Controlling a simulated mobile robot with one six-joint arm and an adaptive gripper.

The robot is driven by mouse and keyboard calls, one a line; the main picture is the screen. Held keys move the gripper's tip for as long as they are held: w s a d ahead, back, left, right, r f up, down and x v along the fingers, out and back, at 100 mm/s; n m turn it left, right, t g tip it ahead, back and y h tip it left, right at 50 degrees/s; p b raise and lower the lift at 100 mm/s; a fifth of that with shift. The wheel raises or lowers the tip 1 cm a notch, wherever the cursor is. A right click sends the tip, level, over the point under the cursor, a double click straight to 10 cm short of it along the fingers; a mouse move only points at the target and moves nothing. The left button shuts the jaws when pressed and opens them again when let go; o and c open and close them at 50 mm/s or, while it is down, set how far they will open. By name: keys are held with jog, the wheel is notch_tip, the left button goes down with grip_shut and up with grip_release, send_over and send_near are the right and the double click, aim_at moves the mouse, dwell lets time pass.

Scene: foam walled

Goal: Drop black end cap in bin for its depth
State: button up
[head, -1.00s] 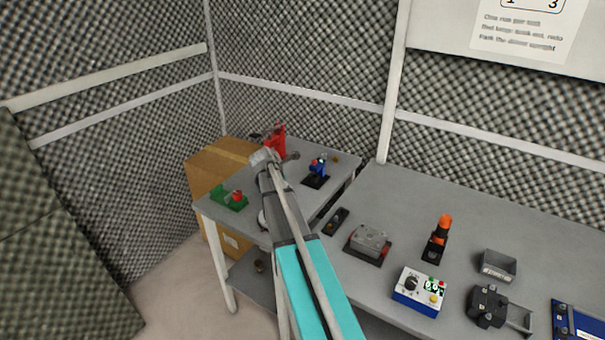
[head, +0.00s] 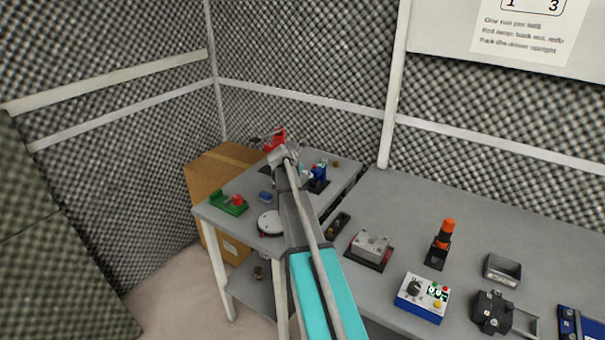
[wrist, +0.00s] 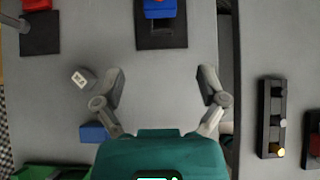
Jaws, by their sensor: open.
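My gripper (wrist: 162,75) is open and empty over the grey side table (wrist: 150,100), with bare tabletop between its fingertips. I cannot make out a black end cap in either view. A small grey block with a white label (wrist: 84,78) lies left of my left finger in the wrist view. A blue block (wrist: 94,132) lies below it. No container can be identified for certain as a depth bin. In the head view, my arm covers part of the side table.
A blue device on a black base (head: 318,174) stands ahead of my gripper. A green fixture with a red part (head: 229,204) sits at the left edge. A black strip holder (wrist: 272,118) lies right of the table gap. A grey open box (head: 502,269) stands on the right bench.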

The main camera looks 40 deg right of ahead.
aim_at(312, 186)
jog(key=shift+b+x, duration=4.75)
jog(key=shift+x, duration=2.1)
jog(key=shift+s, duration=0.1)
jog(key=c, duration=1.2)
jog(key=shift+s+a, duration=0.1)
jog(key=shift+a, duration=0.05)
jog(key=shift+s+a, duration=0.3)
jog(key=shift+a, duration=0.45)
jog(key=shift+s+a, duration=0.35)
jog(key=shift+a, duration=0.35)
jog(key=o, duration=1.2)
jog(key=shift+c, duration=0.2)
jog(key=shift+o, duration=0.2)
